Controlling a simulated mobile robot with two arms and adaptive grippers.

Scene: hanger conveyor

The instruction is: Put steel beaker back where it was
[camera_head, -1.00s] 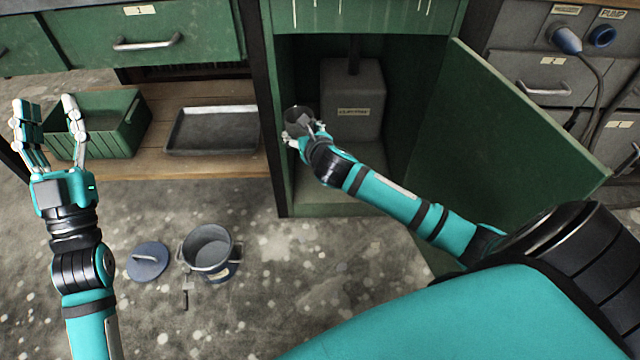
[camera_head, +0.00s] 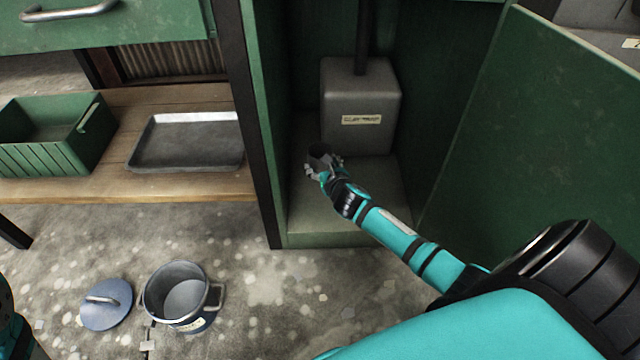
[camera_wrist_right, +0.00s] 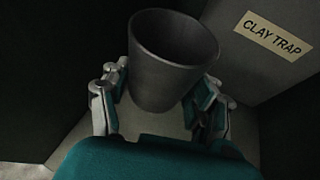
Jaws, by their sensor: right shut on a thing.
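The steel beaker (camera_wrist_right: 168,70) is a dark grey open cup. My right gripper (camera_wrist_right: 155,105) is shut around it in the right wrist view, and the beaker stands nearly upright between the fingers. In the head view the beaker (camera_head: 320,154) is small and partly hidden by my right gripper (camera_head: 324,167). Both are inside the open green cabinet, left of the grey clay trap box and near the left wall. I cannot tell whether the beaker touches the cabinet floor. My left gripper is out of view; only a bit of my left arm shows at the lower left edge.
The grey clay trap box (camera_head: 361,100) stands at the cabinet's back. The open green door (camera_head: 530,150) is on the right. Bare cabinet floor (camera_head: 375,195) lies in front. A green crate (camera_head: 45,150) and metal tray (camera_head: 190,165) sit on the shelf; a pot (camera_head: 180,318) and lid (camera_head: 106,303) lie below.

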